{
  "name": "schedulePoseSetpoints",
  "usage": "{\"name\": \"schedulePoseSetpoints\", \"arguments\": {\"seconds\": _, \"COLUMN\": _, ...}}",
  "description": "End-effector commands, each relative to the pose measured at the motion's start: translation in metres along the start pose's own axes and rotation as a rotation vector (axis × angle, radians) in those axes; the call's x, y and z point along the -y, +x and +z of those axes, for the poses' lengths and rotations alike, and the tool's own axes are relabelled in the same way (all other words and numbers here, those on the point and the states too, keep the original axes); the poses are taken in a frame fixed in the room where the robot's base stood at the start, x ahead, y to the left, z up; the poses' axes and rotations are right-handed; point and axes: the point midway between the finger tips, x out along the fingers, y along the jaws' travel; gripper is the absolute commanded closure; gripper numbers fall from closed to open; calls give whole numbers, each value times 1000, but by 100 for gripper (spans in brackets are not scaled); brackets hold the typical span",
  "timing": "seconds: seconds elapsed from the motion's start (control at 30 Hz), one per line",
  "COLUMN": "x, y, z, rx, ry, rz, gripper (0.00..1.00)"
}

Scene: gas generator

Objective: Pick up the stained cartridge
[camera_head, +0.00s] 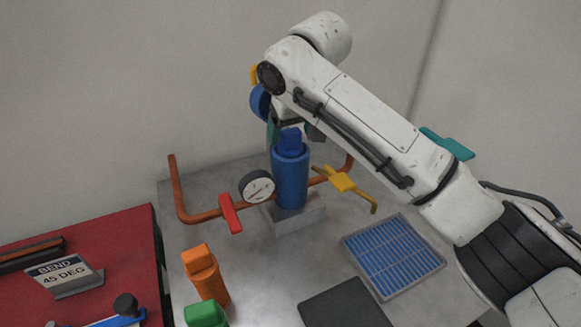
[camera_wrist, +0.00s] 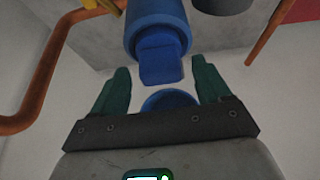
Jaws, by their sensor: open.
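A blue cartridge (camera_head: 290,180) with a narrower blue top knob stands upright in a light grey block on the grey table, among copper pipes. No stain on it can be made out. In the wrist view its knob (camera_wrist: 160,65) shows between and just beyond the green fingertips. My gripper (camera_head: 290,130) is at the top of the blue cartridge, open, with a finger on either side of the knob; it also shows in the wrist view (camera_wrist: 162,72). I see gaps between the knob and both fingers there. An orange cartridge (camera_head: 206,277) and a green one (camera_head: 206,314), partly cut off, stand front left.
A round gauge (camera_head: 257,187), a red handle (camera_head: 230,213) and a yellow handle (camera_head: 341,180) flank the blue cartridge on the pipes. A blue-slatted filter panel (camera_head: 392,256) and a dark pad (camera_head: 345,305) lie front right. A red bench (camera_head: 110,240) with a sign is left.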

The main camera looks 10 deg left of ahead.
Motion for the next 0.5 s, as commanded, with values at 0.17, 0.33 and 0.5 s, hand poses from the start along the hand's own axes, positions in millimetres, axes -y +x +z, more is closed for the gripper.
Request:
{"name": "schedulePoseSetpoints", "arguments": {"seconds": 0.17, "x": 1, "y": 14, "z": 0, "rx": 0, "ry": -2, "rz": -1, "gripper": 23}}
{"name": "schedulePoseSetpoints", "arguments": {"seconds": 0.33, "x": 1, "y": 15, "z": 0, "rx": -1, "ry": -2, "rz": -2, "gripper": 23}}
{"name": "schedulePoseSetpoints", "arguments": {"seconds": 0.5, "x": 1, "y": 15, "z": 0, "rx": -1, "ry": -2, "rz": -2, "gripper": 35}}
